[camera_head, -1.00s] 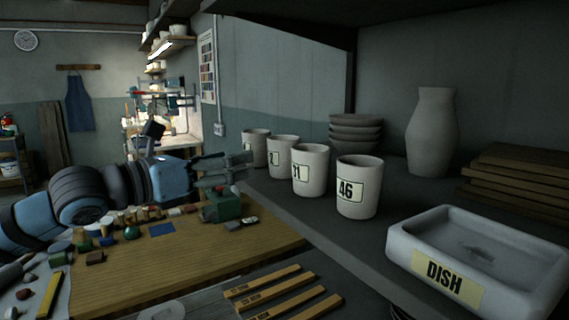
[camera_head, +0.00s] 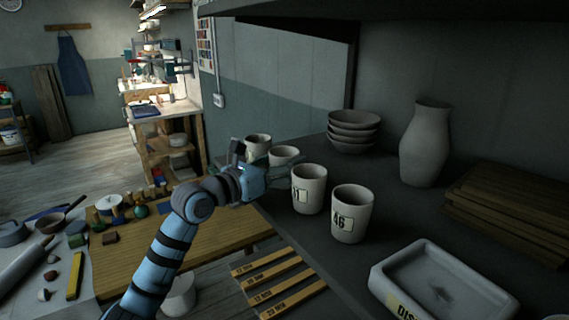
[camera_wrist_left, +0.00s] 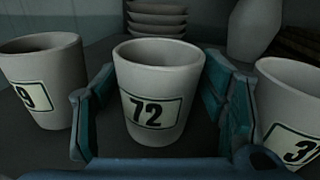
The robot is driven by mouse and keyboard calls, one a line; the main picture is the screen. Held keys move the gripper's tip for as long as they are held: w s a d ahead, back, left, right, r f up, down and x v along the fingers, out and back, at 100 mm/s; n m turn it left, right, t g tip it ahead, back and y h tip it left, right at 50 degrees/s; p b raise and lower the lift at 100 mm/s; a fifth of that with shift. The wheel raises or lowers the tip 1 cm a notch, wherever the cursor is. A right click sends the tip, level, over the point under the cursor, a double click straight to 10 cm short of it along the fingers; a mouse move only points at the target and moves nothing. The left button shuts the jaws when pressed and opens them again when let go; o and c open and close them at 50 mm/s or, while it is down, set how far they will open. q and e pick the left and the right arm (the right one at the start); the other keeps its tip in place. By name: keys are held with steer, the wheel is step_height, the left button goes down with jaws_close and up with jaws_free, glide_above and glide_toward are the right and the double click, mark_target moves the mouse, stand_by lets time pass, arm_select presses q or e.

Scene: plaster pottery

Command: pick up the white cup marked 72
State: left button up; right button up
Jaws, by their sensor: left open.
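The white cup marked 72 (camera_wrist_left: 150,100) stands upright on the dark shelf, central in the left wrist view with its label facing me. In the head view the 72 cup (camera_head: 284,153) is the second from the far end of the row; my gripper hides its lower part. My left gripper (camera_head: 283,172) is open at the cup's front. In the left wrist view its teal fingers lie on either side of the cup, with a small gap visible at each side. My right gripper is not in view.
A cup ending in 9 (camera_wrist_left: 46,85) stands close on the left, and the 31 cup (camera_head: 309,189) on the right. The 46 cup (camera_head: 351,214) stands nearer. Stacked bowls (camera_head: 353,132), a vase (camera_head: 426,145), boards (camera_head: 515,215) and a dish (camera_head: 384,280) share the shelf.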

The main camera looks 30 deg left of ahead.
arm_select(q)
steer(key=shift+w+d+f, duration=0.1)
steer(key=shift+w+d, duration=0.05)
steer(key=shift+w, duration=0.15)
steer(key=shift+s, duration=0.15)
steer(key=c, duration=1.1)
steer(key=shift+o, duration=0.2)
